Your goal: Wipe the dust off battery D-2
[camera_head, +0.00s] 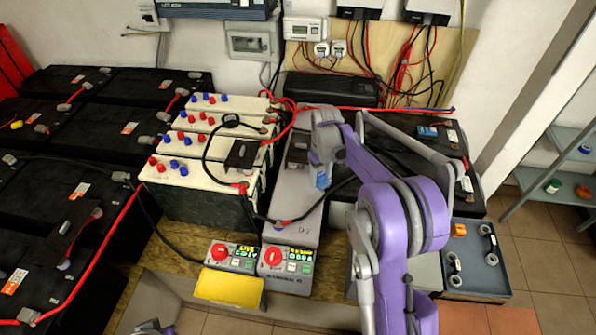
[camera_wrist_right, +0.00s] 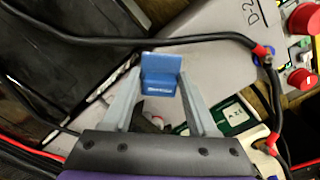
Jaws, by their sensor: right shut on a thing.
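Battery D-2 is a long grey-topped unit (camera_head: 292,207) in the middle of the head view, with its D-2 mark near the front end. Its grey top also fills the middle of the right wrist view (camera_wrist_right: 215,60). My right gripper (camera_wrist_right: 160,82) is shut on a small blue block (camera_wrist_right: 160,70) with a white label. The block also shows in the head view (camera_head: 322,182), over the battery's right side. I cannot tell if it touches the top. A grey and purple part, probably my left gripper (camera_head: 153,328), barely shows at the bottom edge; its jaws are unclear.
A black cable (camera_wrist_right: 120,40) crosses the battery top. Cream-topped batteries (camera_head: 200,150) stand to the left, a black battery (camera_head: 425,150) to the right. A shelf (camera_head: 560,185) stands far right.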

